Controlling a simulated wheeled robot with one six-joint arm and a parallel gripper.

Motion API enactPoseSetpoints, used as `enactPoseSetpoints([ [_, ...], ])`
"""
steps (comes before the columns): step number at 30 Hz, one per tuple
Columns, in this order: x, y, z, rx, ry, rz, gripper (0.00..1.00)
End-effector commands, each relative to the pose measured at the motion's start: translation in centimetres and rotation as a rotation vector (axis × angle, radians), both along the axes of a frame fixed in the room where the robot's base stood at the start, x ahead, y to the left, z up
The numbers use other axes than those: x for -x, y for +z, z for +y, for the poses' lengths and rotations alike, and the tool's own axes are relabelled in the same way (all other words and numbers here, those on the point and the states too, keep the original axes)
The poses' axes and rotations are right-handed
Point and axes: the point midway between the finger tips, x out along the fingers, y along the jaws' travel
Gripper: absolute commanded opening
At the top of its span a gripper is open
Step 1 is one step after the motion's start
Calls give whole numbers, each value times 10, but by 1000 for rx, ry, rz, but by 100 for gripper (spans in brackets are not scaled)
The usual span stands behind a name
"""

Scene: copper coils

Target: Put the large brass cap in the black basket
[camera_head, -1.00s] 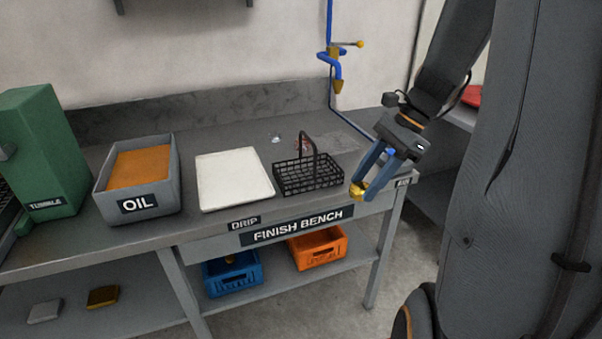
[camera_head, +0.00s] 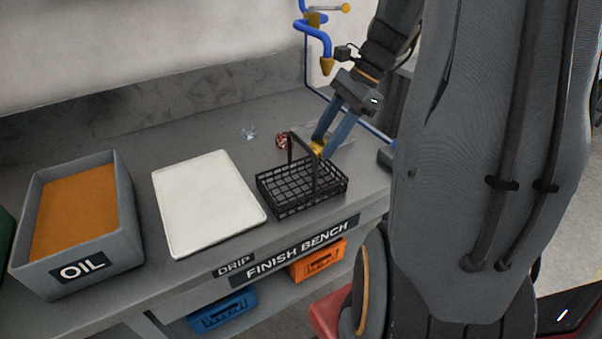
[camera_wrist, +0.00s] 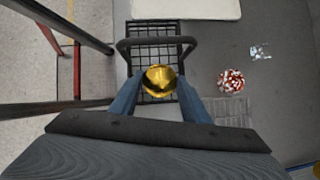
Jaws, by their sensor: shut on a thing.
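The large brass cap (camera_wrist: 160,78) is shiny and gold. It also shows small in the head view (camera_head: 318,149). My gripper (camera_head: 322,146) is shut on it, with a blue finger on either side in the wrist view. The black basket (camera_head: 283,203) is a wire basket with a raised handle, standing on the bench. In the wrist view the cap overlaps the near part of the basket (camera_wrist: 150,33), in front of the handle. In the head view it shows at the basket's far right edge. Its exact height above the basket is unclear.
A white tray (camera_head: 205,205) lies left of the basket, with the grey OIL bin (camera_head: 125,215) beyond it. A red-and-white item (camera_head: 282,141) and a small clear item (camera_head: 249,133) lie behind the basket. A blue pipe (camera_head: 318,40) hangs above the bench.

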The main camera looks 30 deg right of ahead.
Motion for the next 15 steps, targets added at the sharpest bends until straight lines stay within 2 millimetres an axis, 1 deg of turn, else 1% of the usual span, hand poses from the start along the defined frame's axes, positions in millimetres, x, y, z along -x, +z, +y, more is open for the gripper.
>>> enactPoseSetpoints([
  [3,1,-21,2,-2,2,5,15],
  [6,1,-38,2,-2,2,4,15],
  [15,1,-63,1,-2,0,4,15],
])
